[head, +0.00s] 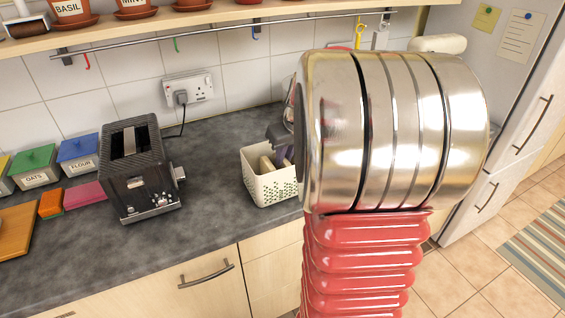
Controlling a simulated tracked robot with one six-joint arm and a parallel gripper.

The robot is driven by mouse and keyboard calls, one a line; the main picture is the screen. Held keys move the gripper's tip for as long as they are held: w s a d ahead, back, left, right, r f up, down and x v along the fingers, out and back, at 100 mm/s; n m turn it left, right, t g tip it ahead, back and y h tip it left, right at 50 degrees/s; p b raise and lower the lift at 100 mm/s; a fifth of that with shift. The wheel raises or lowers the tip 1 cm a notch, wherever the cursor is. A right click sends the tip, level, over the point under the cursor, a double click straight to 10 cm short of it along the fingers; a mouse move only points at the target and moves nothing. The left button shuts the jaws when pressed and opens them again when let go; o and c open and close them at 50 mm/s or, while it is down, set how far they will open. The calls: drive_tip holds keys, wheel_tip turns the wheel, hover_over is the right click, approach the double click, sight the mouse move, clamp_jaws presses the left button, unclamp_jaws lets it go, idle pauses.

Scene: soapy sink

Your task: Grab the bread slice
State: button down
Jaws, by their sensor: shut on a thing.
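My gripper (279,143) is a dark purple-grey shape that shows only in part, at the left edge of my large metal arm link. It is over the white basket (269,189), shut on a beige piece, which looks like the bread slice (266,164). The beige piece shows low between the basket's walls. The basket's right side and much of my gripper are hidden behind my arm. I cannot tell whether the slice touches the basket.
A black toaster (140,185) stands left of the basket, its cord running to a wall socket (188,88). Labelled tins, sponges (87,195) and a wooden board (15,229) lie farther left. Grey worktop (215,165) is clear between toaster and basket. A shelf with pots and a hook rail hangs above.

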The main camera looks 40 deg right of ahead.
wheel_tip(320, 180, up, 18)
idle(0.5)
drive_tip(key=shift+s, duration=0.1)
idle(0.5)
